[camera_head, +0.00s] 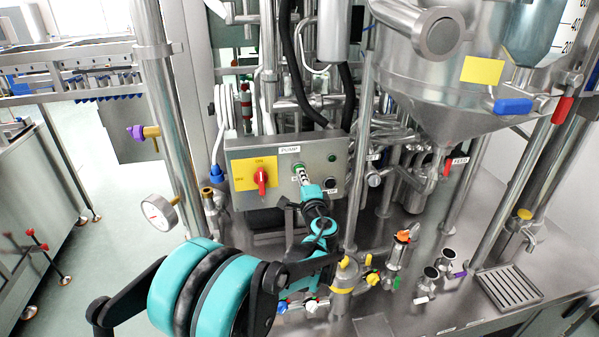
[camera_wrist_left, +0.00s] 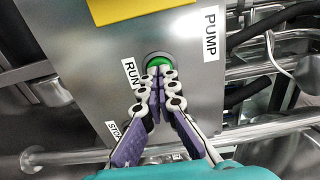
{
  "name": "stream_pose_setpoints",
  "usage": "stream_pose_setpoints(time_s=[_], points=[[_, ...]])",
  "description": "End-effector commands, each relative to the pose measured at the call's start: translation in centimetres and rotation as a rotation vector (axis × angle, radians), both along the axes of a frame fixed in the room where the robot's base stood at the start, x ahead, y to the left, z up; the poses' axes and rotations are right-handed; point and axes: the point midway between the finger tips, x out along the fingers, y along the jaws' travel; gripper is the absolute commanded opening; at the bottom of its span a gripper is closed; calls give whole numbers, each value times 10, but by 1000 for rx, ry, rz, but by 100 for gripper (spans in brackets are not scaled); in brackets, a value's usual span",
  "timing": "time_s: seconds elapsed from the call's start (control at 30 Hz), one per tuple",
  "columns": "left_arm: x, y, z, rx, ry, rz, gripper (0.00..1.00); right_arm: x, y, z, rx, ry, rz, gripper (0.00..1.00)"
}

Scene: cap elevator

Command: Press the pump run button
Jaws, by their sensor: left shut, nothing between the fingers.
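The grey pump control box (camera_head: 235,153) carries a PUMP label (camera_head: 289,150) and stands in the middle of the head view. The green run button (camera_wrist_left: 158,58) shows in the wrist view beside the RUN label (camera_wrist_left: 131,74). It also peeks out above my fingertips in the head view (camera_head: 297,165). My left gripper (camera_head: 300,171) is shut and empty, its fingertips right at the button and covering its lower part in the wrist view (camera_wrist_left: 160,71). I cannot tell whether the button is pushed in. A STOP label (camera_wrist_left: 114,128) lies below RUN, its button hidden by the fingers. My right gripper is not in view.
A red rotary switch (camera_head: 262,181) on a yellow plate sits left of the button. Steel pipes and posts surround the box. A steel hopper (camera_head: 420,95) hangs at the right. Valves with coloured handles (camera_head: 402,238) stand on the steel deck below.

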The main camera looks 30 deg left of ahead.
Motion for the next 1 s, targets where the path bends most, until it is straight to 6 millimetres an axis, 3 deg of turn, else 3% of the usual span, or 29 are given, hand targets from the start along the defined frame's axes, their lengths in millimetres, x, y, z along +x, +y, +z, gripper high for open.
stream_pose_setpoints(time_s=[0.7, 1.0], points=[[5, 4, 0, 0, 0, 0, 0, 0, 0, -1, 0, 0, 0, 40], [-7, -6, 0, 0, 0, -2, 0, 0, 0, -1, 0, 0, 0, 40]])
